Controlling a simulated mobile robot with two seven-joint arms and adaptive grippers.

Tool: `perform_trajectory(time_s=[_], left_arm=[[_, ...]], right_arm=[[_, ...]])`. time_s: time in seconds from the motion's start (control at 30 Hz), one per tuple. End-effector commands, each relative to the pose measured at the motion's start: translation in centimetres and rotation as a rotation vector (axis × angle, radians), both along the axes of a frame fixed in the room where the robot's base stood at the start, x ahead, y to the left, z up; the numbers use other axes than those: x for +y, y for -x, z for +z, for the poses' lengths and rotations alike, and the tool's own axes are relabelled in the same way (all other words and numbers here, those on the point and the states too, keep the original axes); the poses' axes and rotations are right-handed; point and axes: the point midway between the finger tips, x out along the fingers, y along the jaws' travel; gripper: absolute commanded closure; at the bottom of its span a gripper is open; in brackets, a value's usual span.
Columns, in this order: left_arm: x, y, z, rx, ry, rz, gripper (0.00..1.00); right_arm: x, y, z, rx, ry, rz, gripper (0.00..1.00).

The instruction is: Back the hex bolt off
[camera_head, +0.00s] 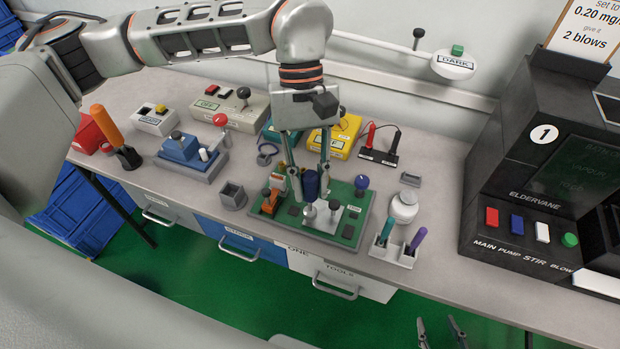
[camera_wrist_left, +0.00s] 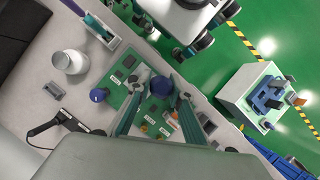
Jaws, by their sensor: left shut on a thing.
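The green board (camera_head: 350,236) on the bench carries several small fittings. My left gripper (camera_head: 310,186) reaches down over it from above, its two fingers on either side of a dark blue cylindrical piece (camera_head: 311,184), shut on it. The piece also shows between the fingers in the left wrist view (camera_wrist_left: 162,87). I cannot make out hex flats, so I cannot tell whether it is the hex bolt. A second blue knob (camera_head: 362,183) stands at the board's back right. My right gripper (camera_head: 440,333) is low at the bottom edge, fingertips apart, empty.
A white holder (camera_head: 392,254) with teal and purple handled tools stands right of the board, near a white round jar (camera_head: 404,206). A small grey open box (camera_head: 233,196) is to its left. The black ELDERVANE machine (camera_head: 500,190) fills the right. Bare bench lies at the front right.

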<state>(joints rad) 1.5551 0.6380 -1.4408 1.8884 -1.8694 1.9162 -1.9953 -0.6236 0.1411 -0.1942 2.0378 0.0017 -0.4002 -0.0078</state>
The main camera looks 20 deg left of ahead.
Motion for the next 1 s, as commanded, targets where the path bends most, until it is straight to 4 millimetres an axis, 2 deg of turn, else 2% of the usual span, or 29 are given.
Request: perform_trajectory(time_s=[1.0], left_arm=[[0.0,0.0,-1.7,0.0,-0.001,0.0,1.0]], right_arm=[[0.0,0.5,-1.2,0.015,-0.002,0.0,0.6]])
